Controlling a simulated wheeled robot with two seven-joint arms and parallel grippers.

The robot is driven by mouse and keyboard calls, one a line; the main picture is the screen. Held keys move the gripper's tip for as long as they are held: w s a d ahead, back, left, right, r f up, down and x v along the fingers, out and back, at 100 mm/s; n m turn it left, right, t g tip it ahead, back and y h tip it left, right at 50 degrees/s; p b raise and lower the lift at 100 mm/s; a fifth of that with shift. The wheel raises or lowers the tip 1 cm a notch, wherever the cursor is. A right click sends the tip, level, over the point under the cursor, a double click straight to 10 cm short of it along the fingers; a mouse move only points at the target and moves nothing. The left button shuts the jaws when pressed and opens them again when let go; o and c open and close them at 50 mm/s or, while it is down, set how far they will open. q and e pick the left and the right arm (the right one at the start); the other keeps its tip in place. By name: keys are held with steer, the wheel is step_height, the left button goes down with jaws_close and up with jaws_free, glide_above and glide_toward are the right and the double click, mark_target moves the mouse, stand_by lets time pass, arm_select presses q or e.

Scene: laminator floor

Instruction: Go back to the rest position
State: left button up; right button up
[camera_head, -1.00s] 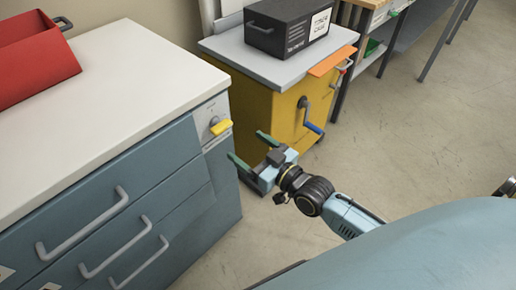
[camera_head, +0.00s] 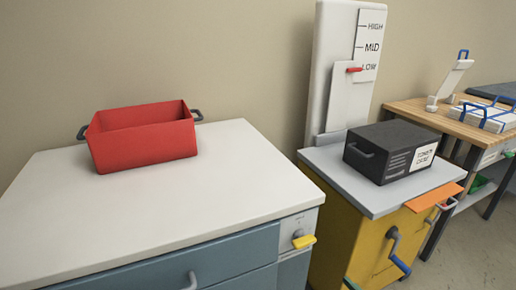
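Only a green fingertip of my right gripper (camera_head: 350,284) shows, at the bottom edge of the head view in front of the yellow cabinet. The rest of that gripper is below the picture, so its opening is hidden. No held object is visible. My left gripper is not in view.
A black box (camera_head: 391,151) sits on the yellow cabinet (camera_head: 372,245) with a blue-handled crank (camera_head: 400,263). A wooden bench (camera_head: 440,118) stands right; floor shows at lower right.

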steer(key=s+d+f+m+g+h, duration=0.1)
steer(key=s+d+f+g+h, duration=0.2)
steer(key=s+f+g, duration=0.5)
steer(key=s+d+f+m+g+h, duration=0.1)
steer(key=s+d+f+g+h, duration=0.3)
steer(key=s+f, duration=0.7)
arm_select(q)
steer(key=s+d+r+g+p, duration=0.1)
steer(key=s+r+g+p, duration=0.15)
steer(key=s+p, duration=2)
arm_select(e)
steer(key=s+a+r+g+y+p, duration=0.1)
steer(key=s+p, duration=0.1)
steer(key=s, duration=0.7)
steer(key=s+a+r+g+p, duration=0.1)
steer(key=s+r, duration=0.1)
steer(key=s, duration=0.8)
arm_select(q)
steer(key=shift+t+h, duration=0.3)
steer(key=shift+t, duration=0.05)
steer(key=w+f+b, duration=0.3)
steer(key=b, duration=0.1)
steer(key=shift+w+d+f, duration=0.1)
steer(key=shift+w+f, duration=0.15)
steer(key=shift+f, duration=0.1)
arm_select(e)
steer(key=shift+n, duration=0.3)
step_height(320, 180, down, 4)
steer(key=shift+w+f, duration=0.15)
